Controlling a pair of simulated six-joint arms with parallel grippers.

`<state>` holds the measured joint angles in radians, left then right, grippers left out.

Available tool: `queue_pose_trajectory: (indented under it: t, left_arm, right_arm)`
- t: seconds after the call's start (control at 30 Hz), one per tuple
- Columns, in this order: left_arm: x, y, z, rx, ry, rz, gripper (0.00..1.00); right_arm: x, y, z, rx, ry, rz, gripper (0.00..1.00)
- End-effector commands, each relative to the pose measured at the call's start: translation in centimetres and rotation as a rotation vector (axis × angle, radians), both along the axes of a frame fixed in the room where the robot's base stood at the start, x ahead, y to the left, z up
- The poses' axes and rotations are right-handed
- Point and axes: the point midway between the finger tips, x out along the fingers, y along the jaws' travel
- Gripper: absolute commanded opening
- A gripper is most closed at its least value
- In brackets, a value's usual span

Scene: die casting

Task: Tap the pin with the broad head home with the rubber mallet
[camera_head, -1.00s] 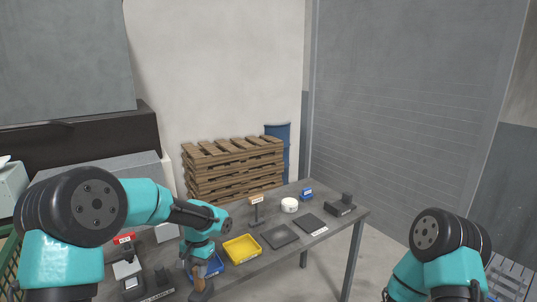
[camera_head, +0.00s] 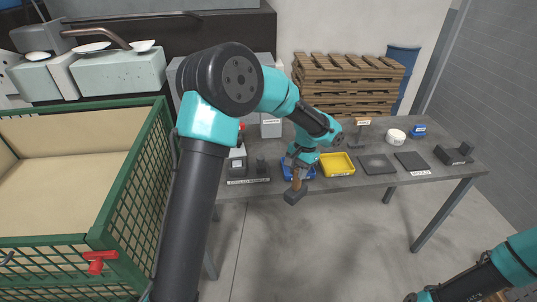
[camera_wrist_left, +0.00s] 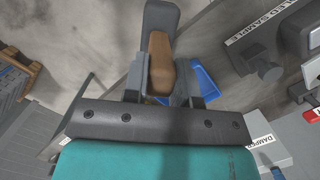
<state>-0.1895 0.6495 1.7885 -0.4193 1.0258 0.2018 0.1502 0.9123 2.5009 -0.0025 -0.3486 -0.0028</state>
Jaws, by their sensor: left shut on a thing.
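My left gripper (camera_head: 297,170) is shut on the brown handle of the rubber mallet (camera_head: 295,194). The mallet hangs in front of the bench with its dark grey head at the lower end. In the left wrist view the handle sits between the fingers (camera_wrist_left: 163,80) and the mallet head (camera_wrist_left: 160,16) points away from the gripper.
The grey bench (camera_head: 350,182) carries a blue tray (camera_head: 308,174) behind the mallet, a yellow tray (camera_head: 337,164), a white round item (camera_head: 396,136) and a dark block (camera_head: 455,154). A green mesh crate (camera_head: 140,190) stands at the left. The floor before the bench is clear.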

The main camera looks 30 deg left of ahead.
Motion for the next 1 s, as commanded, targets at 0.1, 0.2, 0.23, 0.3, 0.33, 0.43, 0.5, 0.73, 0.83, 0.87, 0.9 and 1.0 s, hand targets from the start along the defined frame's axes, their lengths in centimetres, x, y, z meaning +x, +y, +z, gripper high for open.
queue_pose_trajectory:
  t: [0.1, 0.2, 0.23, 0.3, 0.33, 0.43, 0.5, 0.73, 0.83, 0.87, 0.9, 1.0]
  left_arm:
    - [0.0, 0.0, 0.0, 0.000, -0.001, 0.000, 0.00]
    - [0.1, 0.1, 0.1, 0.000, -0.001, 0.000, 0.00]
    - [0.2, 0.2, 0.2, 0.001, -0.002, 0.001, 0.00]
    - [0.5, 0.6, 0.5, 0.000, -0.003, 0.001, 0.00]
    - [0.8, 0.8, 0.8, 0.001, -0.004, 0.001, 0.00]
    - [1.6, 1.8, 1.8, 0.003, -0.007, 0.001, 0.00]
    - [2.5, 2.9, 2.8, 0.005, -0.009, 0.002, 0.00]
    - [5.3, 8.2, 7.5, 0.011, -0.012, 0.001, 0.00]
    - [6.2, 10.8, 10.0, 0.011, -0.012, 0.002, 0.00]
    - [6.4, 11.6, 10.7, 0.011, -0.011, 0.002, 0.00]
    - [6.6, 12.6, 11.6, 0.010, -0.009, 0.002, 0.00]
    - [7.0, 14.9, 13.8, 0.008, -0.008, 0.003, 0.00]
  right_arm:
    - [0.0, 0.0, 0.0, 0.000, 0.000, 0.000, 0.43]
    - [0.0, 0.0, 0.0, 0.000, 0.000, 0.000, 0.43]
    - [0.0, 0.0, 0.0, 0.000, 0.000, 0.000, 0.43]
    - [0.0, 0.0, 0.0, 0.000, 0.000, 0.000, 0.43]
    - [0.0, 0.0, 0.0, 0.000, 0.000, 0.000, 0.43]
    - [0.0, 0.0, 0.0, 0.000, 0.000, 0.000, 0.43]
    - [0.0, 0.0, 0.0, 0.000, 0.000, 0.000, 0.43]
    - [0.0, 0.0, 0.0, 0.000, 0.000, 0.000, 0.43]
    - [0.0, 0.0, 0.0, 0.000, 0.000, 0.000, 0.43]
    - [0.0, 0.0, 0.0, 0.000, 0.000, 0.000, 0.43]
    - [0.0, 0.0, 0.0, 0.000, 0.000, 0.000, 0.43]
    - [0.0, 0.0, 0.0, 0.000, 0.000, 0.000, 0.43]
